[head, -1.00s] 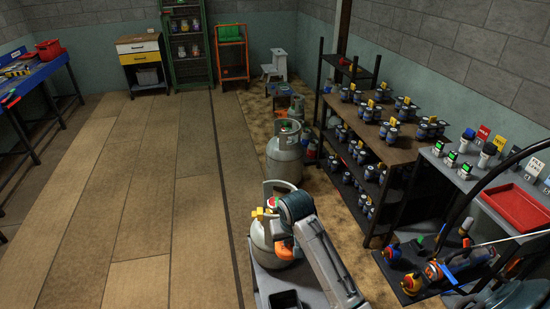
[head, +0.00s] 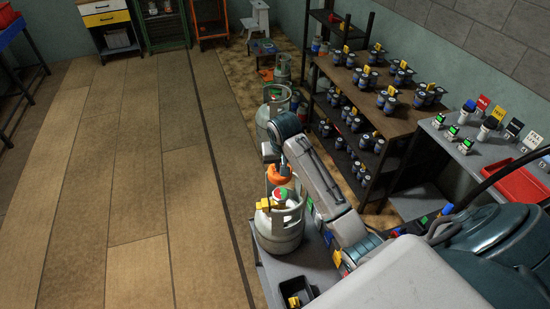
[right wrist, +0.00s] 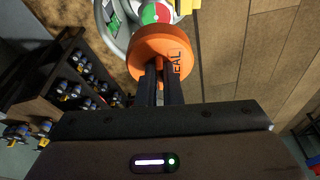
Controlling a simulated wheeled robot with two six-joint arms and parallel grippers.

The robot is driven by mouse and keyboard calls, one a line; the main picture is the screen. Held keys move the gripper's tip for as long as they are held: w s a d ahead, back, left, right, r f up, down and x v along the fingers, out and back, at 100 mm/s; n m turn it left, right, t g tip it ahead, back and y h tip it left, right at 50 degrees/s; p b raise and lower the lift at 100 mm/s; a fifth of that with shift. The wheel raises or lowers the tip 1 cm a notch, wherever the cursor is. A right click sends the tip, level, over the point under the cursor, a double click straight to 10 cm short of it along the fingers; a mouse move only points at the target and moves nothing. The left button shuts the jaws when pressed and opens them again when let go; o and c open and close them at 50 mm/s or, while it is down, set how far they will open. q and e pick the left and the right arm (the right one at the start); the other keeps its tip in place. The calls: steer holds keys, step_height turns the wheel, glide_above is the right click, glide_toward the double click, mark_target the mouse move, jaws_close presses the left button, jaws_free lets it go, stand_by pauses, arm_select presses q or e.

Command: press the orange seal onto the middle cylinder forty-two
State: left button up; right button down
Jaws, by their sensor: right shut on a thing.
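A grey gas cylinder (head: 277,238) stands upright on a grey surface in the lower middle of the head view. Its top has a collar, a red, green and white round part and a yellow tag. No number is legible. Two similar cylinders stand behind it, a nearer one (head: 266,112) and a farther one (head: 282,72). My right gripper (right wrist: 162,78) is shut on the orange seal (right wrist: 160,42), which is lettered SEAL. The orange seal (head: 279,174) shows near the top of the near cylinder; I cannot tell whether they touch. My left gripper is out of view.
A black tray (head: 310,291) holds a yellow thing by the near cylinder. A shelf unit (head: 400,122) with several small dark weights stands right of it. A grey bench (head: 460,160) with a red tray (head: 520,186) lies farther right. The wooden floor (head: 130,200) on the left is clear.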

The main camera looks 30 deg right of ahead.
mark_target(281, 193)
steer(key=shift+s+r, duration=0.4)
steer(key=shift+s, duration=0.4)
steer(key=shift+x, duration=1.5)
step_height(281, 193, down, 2)
steer(key=shift+s+a+f+b, duration=0.1)
steer(key=shift+s+a+b, duration=0.05)
steer(key=shift+b, duration=0.25)
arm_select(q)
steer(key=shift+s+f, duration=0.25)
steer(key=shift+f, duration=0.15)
arm_select(e)
steer(key=shift+f, duration=1.7)
arm_select(q)
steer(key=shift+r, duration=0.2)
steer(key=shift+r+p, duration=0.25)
steer(key=shift+p, duration=0.2)
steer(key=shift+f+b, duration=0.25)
steer(key=shift+b, duration=0.05)
arm_select(e)
steer(key=shift+f, duration=1.65)
